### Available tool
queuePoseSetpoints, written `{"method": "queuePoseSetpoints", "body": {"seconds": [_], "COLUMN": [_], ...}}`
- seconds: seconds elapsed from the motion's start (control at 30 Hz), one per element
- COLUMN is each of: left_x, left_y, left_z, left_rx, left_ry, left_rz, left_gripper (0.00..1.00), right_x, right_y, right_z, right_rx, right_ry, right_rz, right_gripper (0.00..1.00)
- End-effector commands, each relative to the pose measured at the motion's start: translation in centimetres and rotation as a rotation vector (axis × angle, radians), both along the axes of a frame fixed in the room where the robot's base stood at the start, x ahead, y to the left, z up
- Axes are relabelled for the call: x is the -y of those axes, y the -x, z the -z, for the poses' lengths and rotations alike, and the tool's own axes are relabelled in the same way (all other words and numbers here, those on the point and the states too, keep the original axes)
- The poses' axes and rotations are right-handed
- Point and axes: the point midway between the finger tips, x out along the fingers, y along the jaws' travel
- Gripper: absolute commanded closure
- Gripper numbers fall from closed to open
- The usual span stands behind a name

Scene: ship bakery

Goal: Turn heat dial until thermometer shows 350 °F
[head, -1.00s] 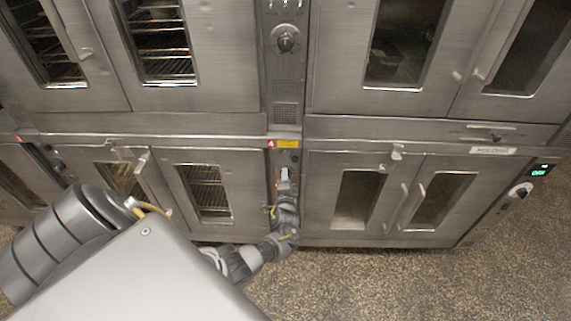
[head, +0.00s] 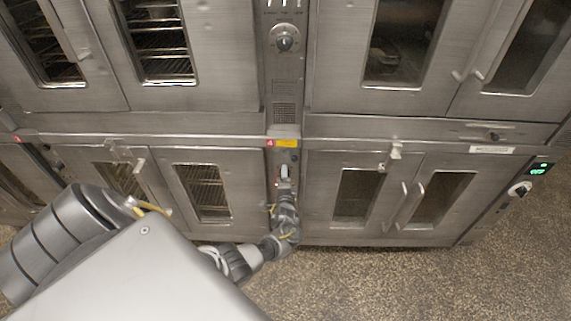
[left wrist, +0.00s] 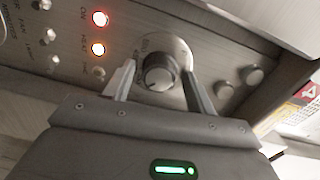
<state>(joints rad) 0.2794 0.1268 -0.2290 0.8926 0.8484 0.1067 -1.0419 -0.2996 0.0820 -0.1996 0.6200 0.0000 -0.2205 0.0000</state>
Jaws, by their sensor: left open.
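A round dark dial (left wrist: 159,75) with a pale ring sits on the metal control panel in the left wrist view. My left gripper (left wrist: 157,82) is open, with one finger on each side of the dial; I cannot tell whether they touch it. In the head view my left gripper (head: 284,180) is at the narrow panel between the lower oven doors and largely hides the dial there. A green lit display (head: 540,169), possibly the thermometer, is on the lower right oven; its digits are too small to read. My right gripper is not in view.
Two lit indicator lamps (left wrist: 98,48) and several small switches are left of the dial; two round knobs (left wrist: 252,75) are right. Another dial (head: 285,40) is on the upper panel, and one (head: 520,189) is below the green display. Speckled floor (head: 380,285) is clear.

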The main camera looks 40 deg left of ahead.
Motion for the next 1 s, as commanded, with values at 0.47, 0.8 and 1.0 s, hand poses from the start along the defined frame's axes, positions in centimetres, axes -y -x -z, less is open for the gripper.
{"method": "queuePoseSetpoints", "body": {"seconds": [0.47, 0.8, 1.0], "left_x": [4.5, 6.8, 6.9], "left_y": [5.4, 8.2, 8.3], "left_z": [-0.2, -0.4, -0.4], "left_rx": [-0.001, 0.001, 0.000], "left_ry": [0.003, 0.001, 0.000], "left_rz": [0.002, 0.002, 0.001], "left_gripper": [0.44, 0.44, 0.44], "right_x": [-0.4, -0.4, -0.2], "right_y": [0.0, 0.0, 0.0], "right_z": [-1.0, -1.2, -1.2], "right_rx": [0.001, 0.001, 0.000], "right_ry": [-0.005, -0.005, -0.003], "right_rz": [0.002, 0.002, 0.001], "right_gripper": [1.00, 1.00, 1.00]}}
